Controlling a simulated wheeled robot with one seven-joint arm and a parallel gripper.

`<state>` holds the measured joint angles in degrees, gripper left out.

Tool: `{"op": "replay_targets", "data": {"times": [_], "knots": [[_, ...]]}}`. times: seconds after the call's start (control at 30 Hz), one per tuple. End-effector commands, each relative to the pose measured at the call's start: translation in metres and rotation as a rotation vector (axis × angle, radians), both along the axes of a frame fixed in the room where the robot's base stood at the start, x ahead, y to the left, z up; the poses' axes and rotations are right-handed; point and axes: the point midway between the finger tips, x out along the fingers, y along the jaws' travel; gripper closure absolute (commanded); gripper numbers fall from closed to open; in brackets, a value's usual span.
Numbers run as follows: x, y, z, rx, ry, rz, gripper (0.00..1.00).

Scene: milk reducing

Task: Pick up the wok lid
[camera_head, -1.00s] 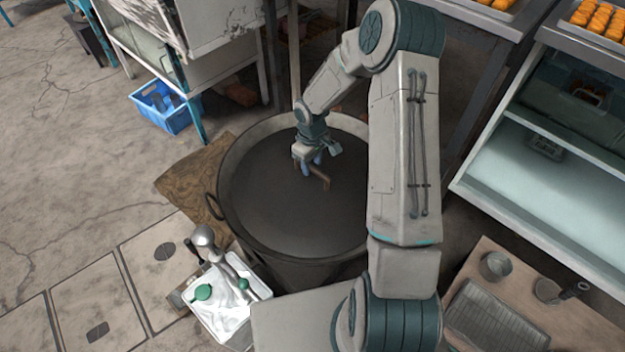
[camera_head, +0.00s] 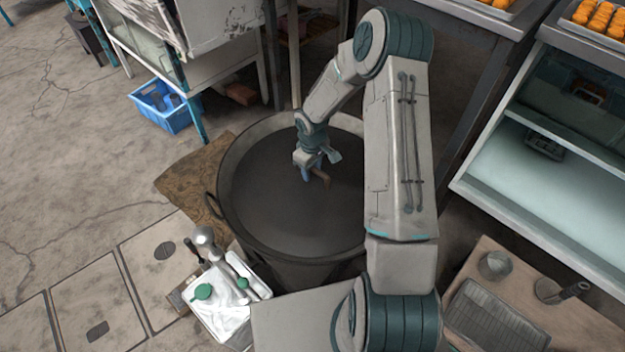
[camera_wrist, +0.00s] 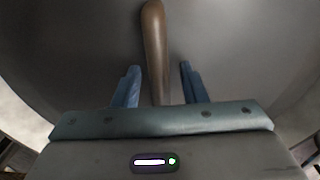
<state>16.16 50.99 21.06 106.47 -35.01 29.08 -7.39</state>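The wok lid (camera_head: 275,205) is a large dark grey disc. It lies inside the rim of the big round wok (camera_head: 225,165). A brown bar handle (camera_head: 325,178) rises from its middle, and the handle also shows in the wrist view (camera_wrist: 154,45). My gripper (camera_head: 313,175) is at the handle. In the wrist view, the blue fingers of my gripper (camera_wrist: 159,80) are spread, one on each side of the handle, with a gap on both sides. The lower part of the handle is hidden behind the gripper body in the wrist view.
A white tray (camera_head: 222,318) with a ladle and green-topped items stands at the wok's front left. A blue crate (camera_head: 165,108) lies at the back left. A wooden table (camera_head: 570,325) with a metal cup (camera_head: 495,265) is at the right.

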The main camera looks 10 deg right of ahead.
Motion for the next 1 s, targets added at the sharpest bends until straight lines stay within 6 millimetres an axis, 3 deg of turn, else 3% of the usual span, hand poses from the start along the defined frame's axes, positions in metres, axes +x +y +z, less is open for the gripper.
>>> {"op": "replay_targets", "data": {"times": [0.33, 0.37, 0.5, 1.0], "knots": [[0.0, -0.0001, -0.0012, 0.0, 0.0, 0.0, 0.61], [0.0, -0.0001, -0.0012, 0.0, 0.0, 0.0, 0.64], [0.0, -0.0001, -0.0012, 0.0, 0.0, 0.0, 1.0], [0.0002, -0.0006, -0.0011, -0.001, -0.001, -0.001, 1.0]]}}
